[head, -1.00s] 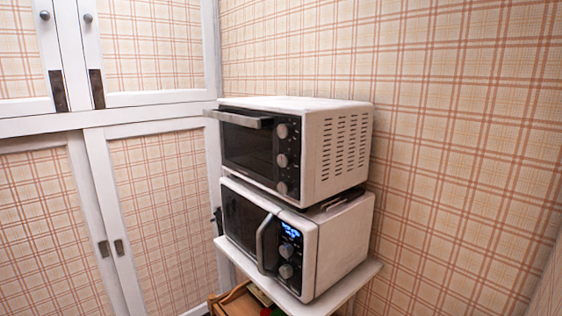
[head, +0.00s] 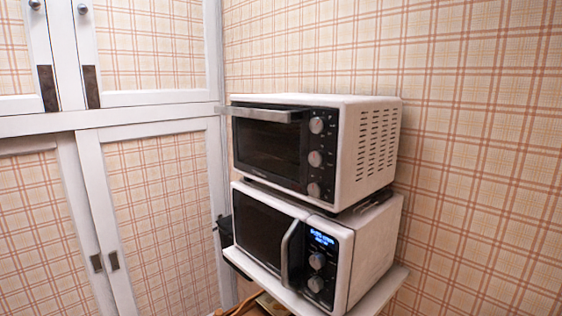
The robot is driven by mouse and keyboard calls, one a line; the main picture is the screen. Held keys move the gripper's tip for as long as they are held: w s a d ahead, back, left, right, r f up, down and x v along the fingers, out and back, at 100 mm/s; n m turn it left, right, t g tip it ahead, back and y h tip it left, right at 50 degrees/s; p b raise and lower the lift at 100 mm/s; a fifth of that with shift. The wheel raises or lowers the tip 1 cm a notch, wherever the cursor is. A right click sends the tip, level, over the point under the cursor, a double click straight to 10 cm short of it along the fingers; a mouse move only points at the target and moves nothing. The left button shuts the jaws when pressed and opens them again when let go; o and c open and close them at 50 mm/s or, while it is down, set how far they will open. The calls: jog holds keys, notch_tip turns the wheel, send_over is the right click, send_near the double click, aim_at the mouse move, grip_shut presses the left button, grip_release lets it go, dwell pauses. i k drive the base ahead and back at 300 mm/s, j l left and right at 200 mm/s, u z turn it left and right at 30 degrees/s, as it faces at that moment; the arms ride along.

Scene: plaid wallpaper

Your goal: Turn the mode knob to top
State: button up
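A white toaster oven (head: 368,150) with a dark glass door (head: 268,146) stands on top of a white microwave (head: 375,245). The toaster oven has three round knobs in a column on its black panel: a top knob (head: 317,125), a middle knob (head: 315,158) and a bottom knob (head: 313,190). The microwave has a lit blue display (head: 321,238) above two knobs, an upper one (head: 317,261) and a lower one (head: 315,284). I cannot tell which knob is the mode knob, and the labels are too small to read. My gripper is not in view.
The microwave stands on a white shelf (head: 392,291) against the plaid wall (head: 480,140). White-framed plaid cabinet doors (head: 160,200) stand at the left. The oven door's bar handle (head: 262,114) and microwave's curved handle (head: 287,252) stick out. Part of a wooden item (head: 240,305) shows below.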

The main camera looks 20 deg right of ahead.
aim_at(316, 159)
jog(key=i+j+z, duration=0.25)
jog(key=i+j, duration=0.35)
jog(key=i, duration=0.15)
